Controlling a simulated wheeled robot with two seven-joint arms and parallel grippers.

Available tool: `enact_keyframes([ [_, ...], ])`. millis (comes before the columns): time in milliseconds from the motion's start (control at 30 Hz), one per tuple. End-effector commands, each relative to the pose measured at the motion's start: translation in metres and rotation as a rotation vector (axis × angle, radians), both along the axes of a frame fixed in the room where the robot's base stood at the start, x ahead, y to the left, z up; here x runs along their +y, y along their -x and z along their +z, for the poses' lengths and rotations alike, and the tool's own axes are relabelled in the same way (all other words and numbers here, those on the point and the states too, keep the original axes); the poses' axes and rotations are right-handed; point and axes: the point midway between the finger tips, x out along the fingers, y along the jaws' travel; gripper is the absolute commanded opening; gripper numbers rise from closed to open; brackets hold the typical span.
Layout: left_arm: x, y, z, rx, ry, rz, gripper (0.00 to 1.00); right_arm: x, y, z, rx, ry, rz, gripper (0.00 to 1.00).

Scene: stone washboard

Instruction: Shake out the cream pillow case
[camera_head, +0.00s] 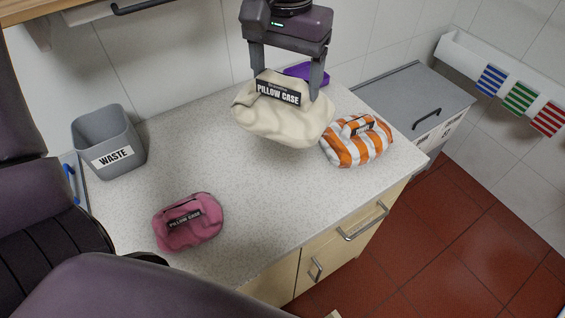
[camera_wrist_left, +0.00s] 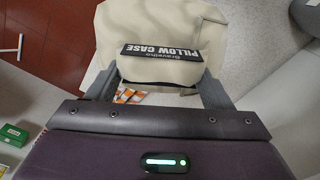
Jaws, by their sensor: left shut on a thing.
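The cream pillow case (camera_head: 283,117) is a bulky bundle with a black "PILLOW CASE" label. My left gripper (camera_head: 287,90) comes down from above and is shut on it, one finger at each side of the label. It appears held above the countertop (camera_head: 240,185). In the left wrist view the cream pillow case (camera_wrist_left: 165,25) sits between the two fingers of the left gripper (camera_wrist_left: 160,85), its label upside down. My right gripper is not in view.
A pink pillow case (camera_head: 188,221) lies at the front left of the counter, an orange-striped one (camera_head: 357,141) at the right, and a purple item (camera_head: 305,73) behind. A grey waste bin (camera_head: 109,142) stands at the back left. The counter's middle is clear.

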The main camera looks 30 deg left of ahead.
Motion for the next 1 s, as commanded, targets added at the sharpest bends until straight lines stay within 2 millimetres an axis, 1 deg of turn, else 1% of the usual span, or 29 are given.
enact_keyframes([
  [33, 0.0, -0.001, 0.018, -0.011, -0.004, 0.004, 0.49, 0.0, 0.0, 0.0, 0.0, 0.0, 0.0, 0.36],
  [100, 0.0, -0.001, 0.035, -0.008, -0.004, 0.003, 0.49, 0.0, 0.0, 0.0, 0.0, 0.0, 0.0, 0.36],
  [167, 0.0, 0.0, 0.039, -0.003, -0.001, 0.002, 0.49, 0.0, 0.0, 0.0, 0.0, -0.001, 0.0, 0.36],
  [200, 0.0, 0.0, 0.033, 0.004, 0.001, 0.0, 0.49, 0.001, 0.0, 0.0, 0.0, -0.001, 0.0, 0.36],
  [367, 0.0, 0.001, -0.015, 0.012, 0.005, -0.003, 0.49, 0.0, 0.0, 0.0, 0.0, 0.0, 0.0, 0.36],
  [600, 0.0, 0.002, -0.09, 0.012, 0.005, 0.0, 0.49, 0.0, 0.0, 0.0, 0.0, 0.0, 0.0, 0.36],
  [700, 0.0, 0.002, -0.119, 0.01, 0.004, 0.001, 0.49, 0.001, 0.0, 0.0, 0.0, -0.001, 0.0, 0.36],
  [800, 0.0, 0.002, -0.143, 0.008, 0.003, 0.002, 0.49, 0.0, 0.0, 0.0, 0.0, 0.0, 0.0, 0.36],
  [900, 0.0, 0.001, -0.163, 0.006, 0.003, 0.001, 0.49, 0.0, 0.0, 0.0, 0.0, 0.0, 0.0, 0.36],
  [967, 0.0, 0.0, -0.165, 0.001, 0.001, 0.002, 0.49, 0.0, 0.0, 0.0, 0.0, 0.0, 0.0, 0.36],
  [1000, 0.0, -0.001, -0.161, -0.005, 0.001, 0.001, 0.49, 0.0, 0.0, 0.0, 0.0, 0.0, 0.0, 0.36],
])
